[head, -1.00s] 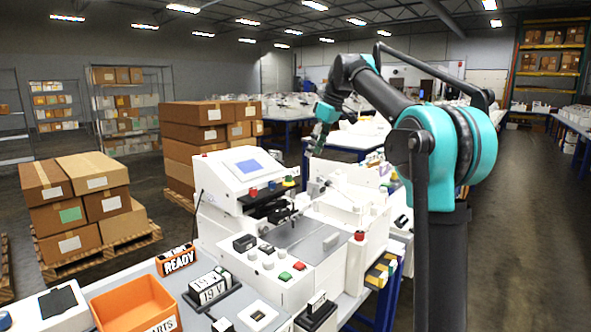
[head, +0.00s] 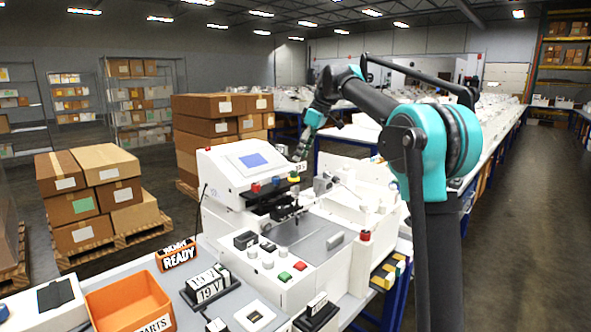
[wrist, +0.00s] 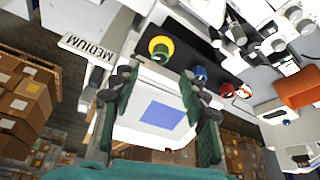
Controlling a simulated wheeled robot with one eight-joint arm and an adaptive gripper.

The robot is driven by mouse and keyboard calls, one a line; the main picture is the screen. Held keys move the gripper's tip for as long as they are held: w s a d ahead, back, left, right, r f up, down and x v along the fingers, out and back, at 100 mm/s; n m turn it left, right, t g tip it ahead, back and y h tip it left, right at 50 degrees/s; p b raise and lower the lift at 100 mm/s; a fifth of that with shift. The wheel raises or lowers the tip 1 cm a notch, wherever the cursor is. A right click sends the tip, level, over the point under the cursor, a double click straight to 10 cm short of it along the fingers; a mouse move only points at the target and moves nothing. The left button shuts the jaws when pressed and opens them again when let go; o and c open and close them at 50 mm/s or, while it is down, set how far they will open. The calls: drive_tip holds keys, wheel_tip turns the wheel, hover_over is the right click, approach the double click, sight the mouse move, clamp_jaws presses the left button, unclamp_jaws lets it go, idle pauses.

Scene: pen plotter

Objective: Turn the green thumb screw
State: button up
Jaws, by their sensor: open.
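The green thumb screw (head: 294,177), with a yellow part, sits at the right end of a row of knobs on the white plotter's front edge. In the wrist view the green thumb screw (wrist: 160,48) shows a yellow ring, just beyond and between my fingertips. A blue knob (wrist: 200,74) and a red knob (wrist: 228,90) stand beside it. My gripper (wrist: 158,80) is open and empty, apart from the screw. In the head view my gripper (head: 301,156) hangs just behind and above the screw, partly hidden by the machine.
The plotter's housing with its blue screen (head: 252,160) lies left of my gripper. A dark slot (head: 270,197) runs under the knobs. A MEDIUM label (wrist: 87,47) shows in the wrist view. An orange bin (head: 130,303) and red and green buttons (head: 285,277) are at the front.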

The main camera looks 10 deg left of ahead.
sight(295, 172)
drive_tip(key=x, duration=0.7)
drive_tip(key=shift+c, duration=0.3)
clamp_jaws()
